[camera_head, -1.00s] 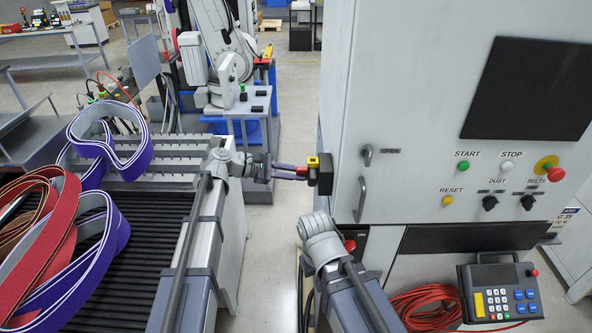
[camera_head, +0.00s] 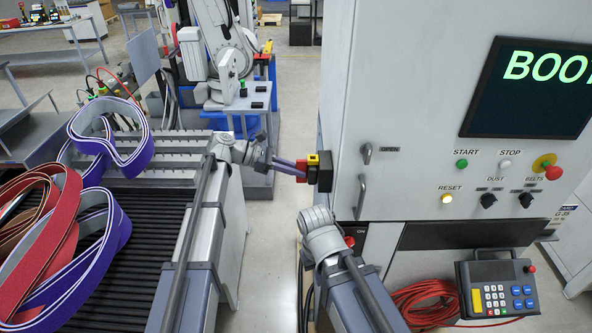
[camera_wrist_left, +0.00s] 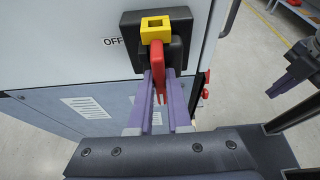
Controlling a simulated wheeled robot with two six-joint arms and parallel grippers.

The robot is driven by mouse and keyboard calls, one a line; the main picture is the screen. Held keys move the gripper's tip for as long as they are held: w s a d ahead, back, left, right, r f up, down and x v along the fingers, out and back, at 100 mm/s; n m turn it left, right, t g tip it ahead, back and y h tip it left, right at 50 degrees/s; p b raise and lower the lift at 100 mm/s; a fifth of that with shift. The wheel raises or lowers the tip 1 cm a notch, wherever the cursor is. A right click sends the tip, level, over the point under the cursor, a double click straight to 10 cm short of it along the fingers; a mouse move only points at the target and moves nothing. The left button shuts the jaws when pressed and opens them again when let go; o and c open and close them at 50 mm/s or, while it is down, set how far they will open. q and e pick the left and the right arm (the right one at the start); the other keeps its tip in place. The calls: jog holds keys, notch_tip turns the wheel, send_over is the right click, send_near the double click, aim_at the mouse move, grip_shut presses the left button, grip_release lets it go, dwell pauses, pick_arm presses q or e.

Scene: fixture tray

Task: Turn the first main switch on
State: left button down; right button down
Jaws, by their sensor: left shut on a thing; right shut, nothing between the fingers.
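The main switch is a black box (camera_head: 325,172) with a yellow block (camera_wrist_left: 155,28) and a red handle (camera_head: 302,170), on the cabinet's left side. In the left wrist view the red handle (camera_wrist_left: 158,68) points down from the yellow block, and an OFF label (camera_wrist_left: 112,41) is left of the box. My left gripper (camera_head: 298,172) is shut on the red handle, its purple fingers (camera_wrist_left: 152,95) on either side of it. My right arm's grey wrist shows below the switch in the head view; the fingers of that gripper are hidden.
The cabinet (camera_head: 420,120) carries a lit BOOT screen (camera_head: 535,90), buttons and black knobs. A control pendant (camera_head: 498,290) and red cable (camera_head: 420,300) are at lower right. A conveyor (camera_head: 130,240) with looped belts (camera_head: 60,230) is at left. Clear floor lies between conveyor and cabinet.

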pick_arm(q)
jog(key=shift+s, duration=0.1)
jog(key=c, duration=0.9)
grip_release()
jog(key=shift+o, duration=0.2)
jog(key=p+v, duration=0.3)
jog(key=v, duration=0.4)
jog(key=shift+a, duration=0.4)
jog(key=s+d+f+m+g+y+b, duration=0.1)
jog(key=s+d+f+m+y+b, duration=0.2)
jog(key=s+f+m, duration=0.35)
jog(key=s+d+f+m+g+y+b, duration=0.1)
jog(key=s+d+f+m+y+b, duration=0.25)
jog(key=s+f, duration=0.5)
jog(key=s+a+f+m+t+y+b, duration=0.1)
jog(key=s+a+f+m+y+b, duration=0.1)
jog(key=s+f+m+y+b, duration=0.1)
jog(key=s+a+f+m+y+b, duration=0.2)
jog(key=s+f+m+y+b, duration=0.1)
jog(key=s+f+m+y, duration=0.2)
jog(key=s+f+m, duration=0.2)
jog(key=s+m, duration=0.1)
jog(key=shift+s+a+f+m+t, duration=0.35)
jog(key=shift+a+m+t, duration=0.05)
